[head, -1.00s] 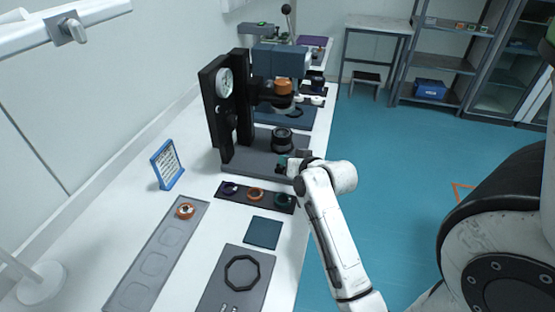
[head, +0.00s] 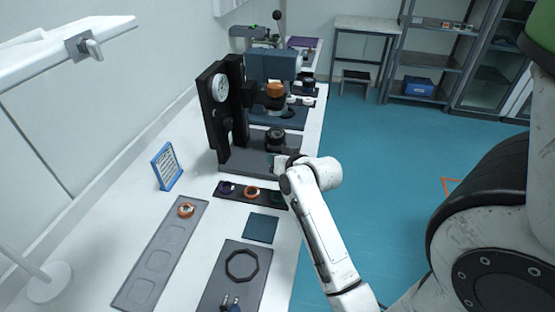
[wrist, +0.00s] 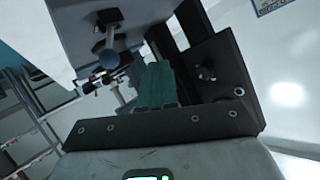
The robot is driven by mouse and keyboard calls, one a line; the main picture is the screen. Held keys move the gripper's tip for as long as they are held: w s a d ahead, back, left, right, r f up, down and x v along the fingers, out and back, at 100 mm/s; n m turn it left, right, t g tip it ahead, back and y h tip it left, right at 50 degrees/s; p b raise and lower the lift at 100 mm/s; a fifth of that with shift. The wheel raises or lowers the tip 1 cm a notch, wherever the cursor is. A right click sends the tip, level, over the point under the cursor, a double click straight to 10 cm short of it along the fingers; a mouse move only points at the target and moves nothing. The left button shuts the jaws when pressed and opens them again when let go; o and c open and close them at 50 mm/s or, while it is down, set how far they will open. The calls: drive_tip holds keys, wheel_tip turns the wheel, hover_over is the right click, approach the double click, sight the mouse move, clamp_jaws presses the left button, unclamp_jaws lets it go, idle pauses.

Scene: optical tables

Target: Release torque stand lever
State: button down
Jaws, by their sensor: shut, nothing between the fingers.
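The torque stand appears to be the black upright (head: 207,110) with a round dial (head: 220,88) on a grey base (head: 240,166). A black round fixture (head: 275,137) sits on the base. My gripper (head: 275,160) is low at the base's right front edge, partly hidden by my wrist. In the wrist view my green fingers (wrist: 156,86) are together and empty, in front of dark metal parts. A short lever with a blue-grey ball knob (wrist: 110,58) shows up and left of the fingers, apart from them. I cannot tell for certain whether it is the stand's lever.
A dark strip with several rings (head: 252,192) lies just in front of the stand. A blue-framed card (head: 166,166), grey tray (head: 160,255) and dark plate with an octagonal ring (head: 242,265) are nearer. Other machines (head: 272,65) stand behind.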

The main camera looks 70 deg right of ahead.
drive_tip(key=b+v, duration=0.2)
drive_tip(key=v, duration=0.8)
drive_tip(key=shift+f, duration=0.3)
drive_tip(key=shift+s, duration=0.1)
